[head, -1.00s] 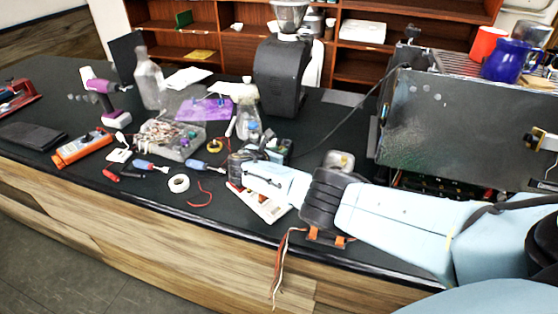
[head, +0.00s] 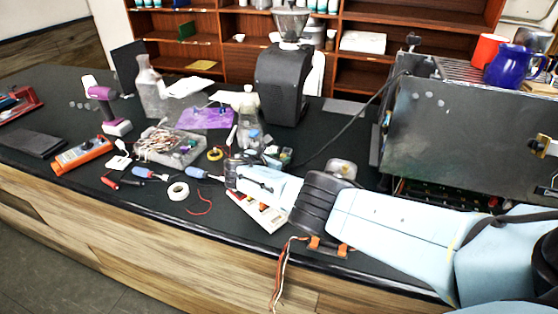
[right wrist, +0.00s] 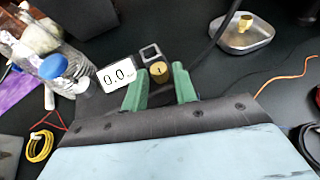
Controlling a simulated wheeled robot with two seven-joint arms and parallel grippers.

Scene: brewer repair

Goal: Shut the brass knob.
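The brass knob (right wrist: 158,72) shows in the right wrist view as a short upright cylinder with a dark mark on top. It stands by a small metal square frame and a white display reading 0.0 (right wrist: 117,75). My right gripper (right wrist: 159,78) is open, its two green fingers to either side of the knob, with a gap visible on the left; contact on the right is unclear. In the head view my right gripper (head: 236,172) points left over the counter, and its fingers and the knob are hard to make out. My left gripper is not in view.
A silver dish with a brass piece (right wrist: 240,30) lies to the right of the knob. A bottle with a blue cap (right wrist: 54,68) stands to the left. Tools and a parts box (head: 170,147) crowd the counter; the large machine (head: 460,140) stands at right.

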